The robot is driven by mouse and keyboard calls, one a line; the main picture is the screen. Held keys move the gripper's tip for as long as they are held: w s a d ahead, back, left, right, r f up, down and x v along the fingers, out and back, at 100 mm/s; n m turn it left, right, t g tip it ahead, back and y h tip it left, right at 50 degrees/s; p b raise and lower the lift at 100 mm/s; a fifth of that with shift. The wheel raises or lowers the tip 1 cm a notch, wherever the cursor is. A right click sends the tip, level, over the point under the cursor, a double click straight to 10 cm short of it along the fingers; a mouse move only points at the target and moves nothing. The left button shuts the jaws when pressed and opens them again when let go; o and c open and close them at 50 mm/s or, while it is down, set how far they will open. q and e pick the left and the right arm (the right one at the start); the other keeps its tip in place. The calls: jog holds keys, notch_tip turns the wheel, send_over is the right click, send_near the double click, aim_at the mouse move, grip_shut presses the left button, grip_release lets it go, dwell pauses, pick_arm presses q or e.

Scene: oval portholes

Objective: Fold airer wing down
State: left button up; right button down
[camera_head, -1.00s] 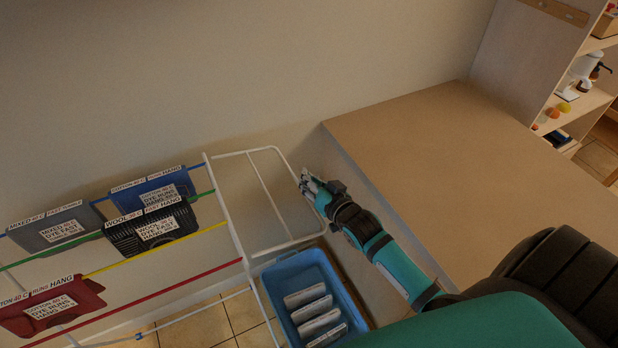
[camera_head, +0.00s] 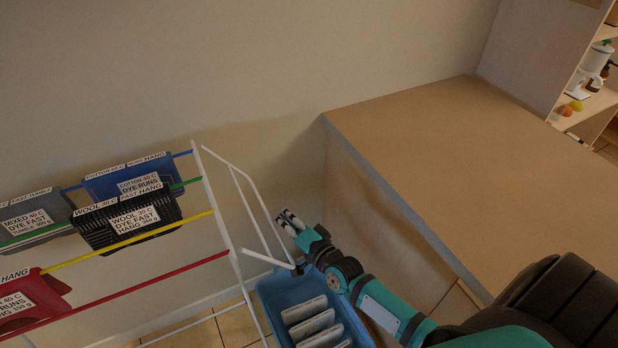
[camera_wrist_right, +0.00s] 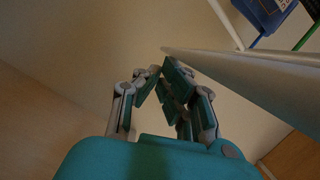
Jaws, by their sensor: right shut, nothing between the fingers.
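The airer's white wing (camera_head: 247,203) sticks out to the right of its frame (camera_head: 222,222). The wing slopes down to the right, and my right arm hides part of its outer end. My right gripper (camera_head: 287,220) is shut and empty beside the wing's outer rail, its fingertips near the wall side. In the right wrist view the shut fingers (camera_wrist_right: 158,75) are beside a white rail (camera_wrist_right: 245,78); I cannot tell whether they touch. My left gripper is not in view.
Labelled blue (camera_head: 130,180), black (camera_head: 128,218), grey (camera_head: 35,215) and red (camera_head: 30,300) items hang on coloured lines at left. A blue crate (camera_head: 268,300) with several white labelled things stands below the wing. A wooden counter (camera_head: 450,150) is close at right.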

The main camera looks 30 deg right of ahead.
jog(key=a+f+m+b, duration=0.3)
jog(key=a+f+b, duration=0.1)
jog(key=a, duration=0.6)
jog(key=shift+w+a+f+t, duration=0.3)
jog(key=shift+a+f, duration=0.05)
jog(key=shift+f, duration=0.1)
